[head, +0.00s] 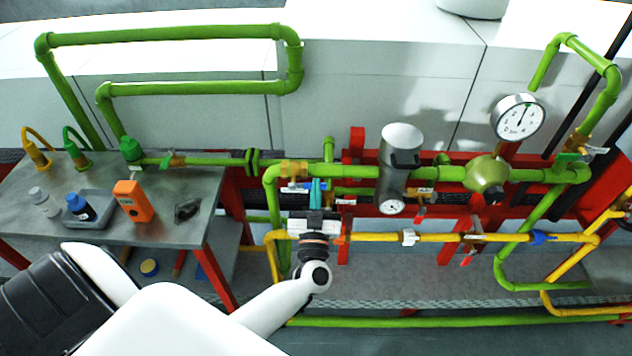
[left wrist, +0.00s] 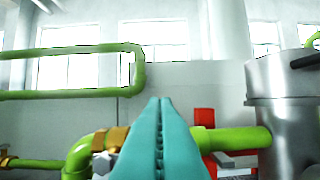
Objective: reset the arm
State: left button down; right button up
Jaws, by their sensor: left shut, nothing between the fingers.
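My left arm comes in from the lower left in the head view. My left gripper (head: 316,190) stands upright with its teal fingers together, in front of the green and yellow pipes. In the left wrist view the teal fingers (left wrist: 160,140) are pressed side by side with nothing between them. They point toward the wall, with the green pipe (left wrist: 232,139) behind them. I cannot tell from the pictures whether the gripper touches the pipe. My right gripper is in neither view.
A metal table (head: 180,231) at left holds a grey tray (head: 104,196), a blue-capped bottle (head: 79,207) and an orange device (head: 133,201). Right of the gripper are a steel cylinder (head: 396,180), a yellow pipe (head: 372,238) and a pressure gauge (head: 517,118).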

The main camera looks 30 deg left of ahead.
pick_arm(q)
jog(key=s+d+f+m+g+h+b, duration=0.1)
jog(key=s+d+f+m+h, duration=0.25)
jog(key=f, duration=0.65)
jog(key=s+d+f+m+g+h+b, duration=0.2)
jog(key=s+d+f+h, duration=0.15)
jog(key=f, duration=0.65)
jog(key=s+d+f+m+g+h+b, duration=0.1)
jog(key=s+d+f+m+h, duration=0.2)
jog(key=f, duration=0.7)
jog(key=s+f+g+h+b, duration=0.2)
jog(key=s+f+g, duration=0.6)
jog(key=s+f, duration=0.95)
jog(key=s+a+f+g, duration=0.2)
jog(key=s+f, duration=0.2)
jog(key=s, duration=0.3)
jog(key=s+a+f+g, duration=0.2)
jog(key=s+f+g, duration=0.1)
jog(key=s, duration=0.4)
jog(key=shift+s+f+g+y, duration=0.2)
jog(key=shift+f+g+y, duration=0.15)
jog(key=shift+f, duration=0.3)
jog(key=shift+a, duration=0.1)
